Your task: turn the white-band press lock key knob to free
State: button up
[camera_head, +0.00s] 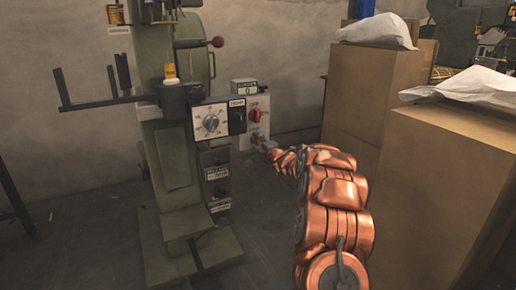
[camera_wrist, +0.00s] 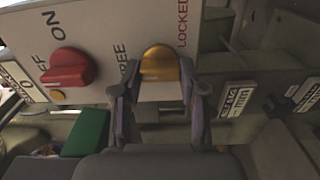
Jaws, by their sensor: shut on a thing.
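The brass-yellow lock key knob (camera_wrist: 160,62) sits on a white panel between the words FREE, on its left, and LOCKED, on its right, in the wrist view. My gripper (camera_wrist: 158,75) has one finger on each side of the knob and is shut on it. I cannot tell which word the knob points to. In the head view my gripper (camera_head: 267,147) reaches the lower end of the press's white control panel (camera_head: 262,99); the knob is mostly hidden there. The green press (camera_head: 172,160) stands upright; I make out no clear white band on it.
A red knob (camera_wrist: 67,68) marked ON and OFF is beside the lock knob; it also shows in the head view (camera_head: 255,116). A grey dial box (camera_head: 211,121) adjoins the panel. Cardboard boxes (camera_head: 372,95) stand close at right. Floor between press and boxes is open.

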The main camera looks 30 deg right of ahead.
dwell(0.6)
jog(key=o, duration=1.1)
jog(key=shift+o, duration=0.2)
jog(key=shift+s, duration=0.1)
jog(key=s+a, duration=0.1)
jog(key=s, duration=1)
jog(key=shift+s, duration=0.35)
